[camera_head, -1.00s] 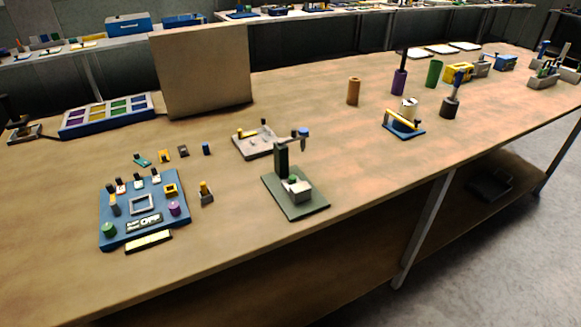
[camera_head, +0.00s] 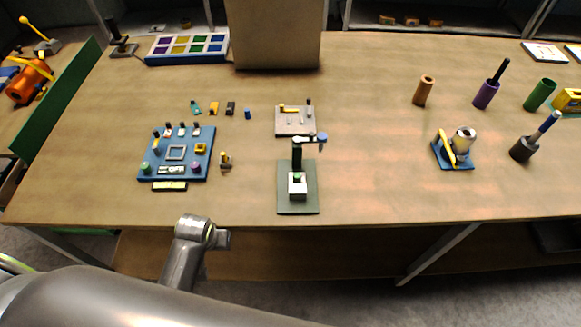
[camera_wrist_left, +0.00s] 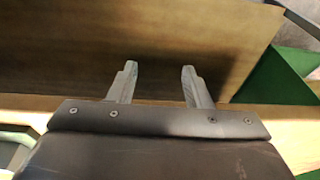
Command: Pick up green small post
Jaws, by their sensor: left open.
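Several small green things show in the head view, and I cannot tell which one is the green small post. A short green cylinder (camera_head: 146,167) stands at the lower left of the blue board (camera_head: 207,172). A teal-green piece (camera_head: 196,107) is on the table behind that board. A green button-like piece (camera_head: 297,177) is on the block of the dark green press stand (camera_head: 298,206). My left gripper (camera_wrist_left: 159,75) is open and empty over the table's edge in the left wrist view, with no green post between its fingers. My right gripper is not in view.
An upright tan panel (camera_head: 275,35) and a blue tray with coloured compartments (camera_head: 187,61) stand at the back. Purple (camera_head: 486,95), green (camera_head: 538,95) and brown (camera_head: 423,92) cylinders stand at the right. The table between the press stand and the blue fixture (camera_head: 455,164) is clear.

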